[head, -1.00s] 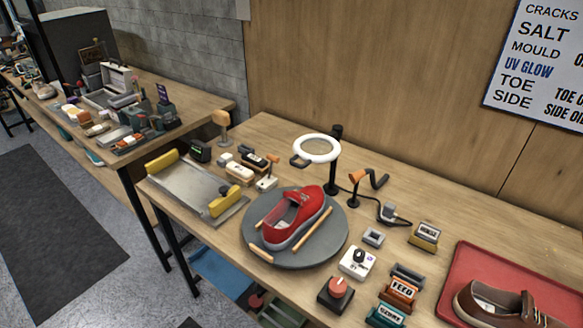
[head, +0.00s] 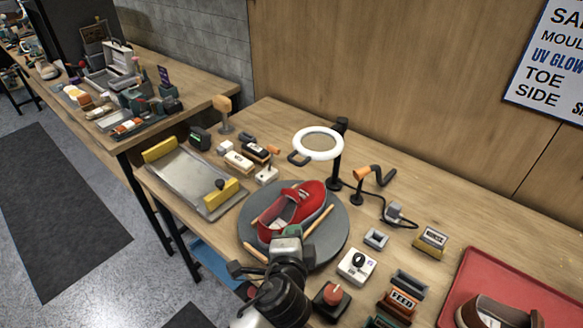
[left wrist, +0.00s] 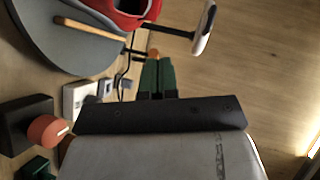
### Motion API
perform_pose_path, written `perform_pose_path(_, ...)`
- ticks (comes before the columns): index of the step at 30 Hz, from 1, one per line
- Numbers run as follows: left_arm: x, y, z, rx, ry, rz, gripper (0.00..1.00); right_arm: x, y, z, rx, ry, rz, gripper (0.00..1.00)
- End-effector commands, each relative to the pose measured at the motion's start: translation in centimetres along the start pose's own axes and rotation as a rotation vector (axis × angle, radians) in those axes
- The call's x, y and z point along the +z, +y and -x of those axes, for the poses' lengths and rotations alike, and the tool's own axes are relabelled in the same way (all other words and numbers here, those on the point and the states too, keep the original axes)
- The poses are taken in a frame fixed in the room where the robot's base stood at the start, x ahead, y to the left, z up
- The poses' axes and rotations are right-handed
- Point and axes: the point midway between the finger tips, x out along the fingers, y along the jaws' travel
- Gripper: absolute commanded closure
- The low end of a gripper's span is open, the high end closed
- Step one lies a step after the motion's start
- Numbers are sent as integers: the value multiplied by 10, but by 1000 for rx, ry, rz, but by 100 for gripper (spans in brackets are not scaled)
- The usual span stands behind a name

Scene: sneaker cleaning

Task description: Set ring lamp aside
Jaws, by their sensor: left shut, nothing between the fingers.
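The ring lamp (head: 299,152) has a white ring with a grey handle on a black post (head: 335,172), behind the turntable. Its ring hangs over the far side of the grey turntable (head: 335,234). The lamp also shows in the left wrist view, its white ring (left wrist: 204,28) seen edge-on at the top. My left gripper (head: 287,232) comes in from the bottom, in front of the red sneaker (head: 307,200), and hides part of it. Its green fingers (left wrist: 157,75) are shut and empty, apart from the lamp. My right gripper is not in view.
A white dial box (head: 357,266) and a red knob (head: 332,293) stand right of my arm. A small orange-tipped stand (head: 358,188) is right of the lamp post. A metal tray (head: 185,180) lies left. The table's back strip beside the wall is mostly clear.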

Motion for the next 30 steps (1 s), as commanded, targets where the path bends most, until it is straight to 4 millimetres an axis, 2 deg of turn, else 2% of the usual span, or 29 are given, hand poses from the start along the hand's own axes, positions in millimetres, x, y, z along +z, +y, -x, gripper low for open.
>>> perform_pose_path(1, -14, -16, 3, -63, 32, -57, 100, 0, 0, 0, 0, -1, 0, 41)
perform_pose_path(3, -27, -31, 7, -129, 59, -117, 100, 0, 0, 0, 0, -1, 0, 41)
perform_pose_path(6, -38, -43, 11, -185, 80, -167, 100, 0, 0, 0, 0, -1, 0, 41)
perform_pose_path(20, -42, -48, 10, -204, 87, -185, 100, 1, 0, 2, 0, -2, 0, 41)
perform_pose_path(23, -44, -51, 2, -206, 87, -186, 100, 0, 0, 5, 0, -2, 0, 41)
perform_pose_path(30, -48, -62, -41, -205, 84, -187, 100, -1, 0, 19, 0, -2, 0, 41)
